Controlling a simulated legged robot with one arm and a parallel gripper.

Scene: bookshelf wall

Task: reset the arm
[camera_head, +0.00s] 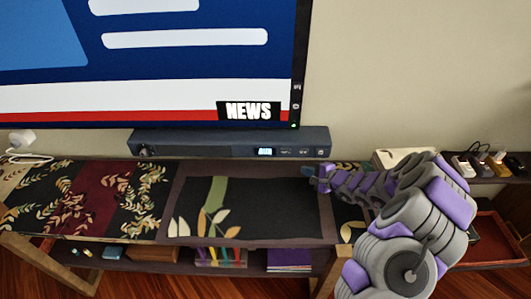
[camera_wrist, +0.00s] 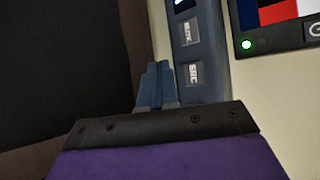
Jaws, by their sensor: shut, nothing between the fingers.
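My arm reaches in from the right in the head view, grey and purple. My gripper (camera_head: 318,178) is above the right part of the console table, in front of the right end of the soundbar (camera_head: 225,141). In the wrist view my gripper (camera_wrist: 158,72) shows its blue-grey fingers together, with nothing between them. Behind them in that view is the soundbar (camera_wrist: 202,60) with its labelled buttons. I cannot tell the exact gap between the fingertips and the soundbar.
The console table (camera_head: 180,195) has patterned runners and a lower shelf with books (camera_head: 290,260). A wall TV (camera_head: 180,60) hangs above. A white box (camera_head: 400,157) stands behind my arm. A side shelf (camera_head: 497,172) with plugs and a red tray (camera_head: 497,240) are at right.

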